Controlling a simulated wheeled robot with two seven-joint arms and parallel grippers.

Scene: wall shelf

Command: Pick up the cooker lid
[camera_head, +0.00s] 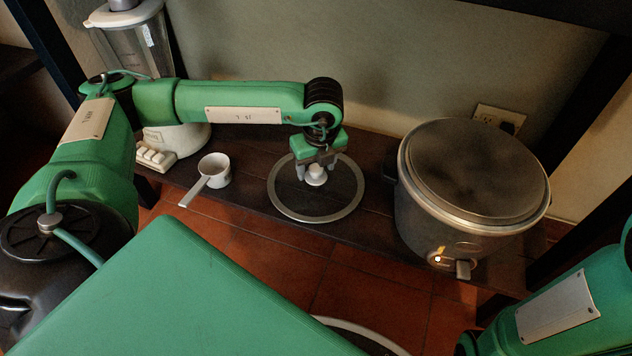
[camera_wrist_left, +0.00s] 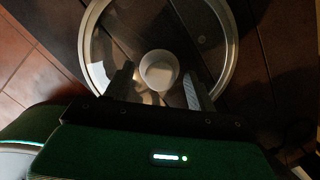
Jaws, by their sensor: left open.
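The cooker lid (camera_head: 292,209) is a round dark glass disc with a light metal rim and a pale knob (camera_head: 316,175), lying flat on the dark wooden shelf. It also shows in the left wrist view (camera_wrist_left: 231,62), with the white knob (camera_wrist_left: 159,70) near the middle. My left gripper (camera_head: 316,178) is directly over the lid, open, with a finger on each side of the knob. I cannot tell whether the fingers touch it. The rice cooker (camera_head: 420,212) stands to the right with a round grey top on it. My right arm shows at the lower right, its gripper out of view.
A white measuring cup (camera_head: 218,172) with a handle sits left of the lid. A blender (camera_head: 140,50) stands at the back left, behind my left arm. The wall (camera_head: 420,60) with an outlet (camera_head: 496,118) is close behind. The shelf (camera_head: 376,150) has a narrow bare strip between lid and cooker.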

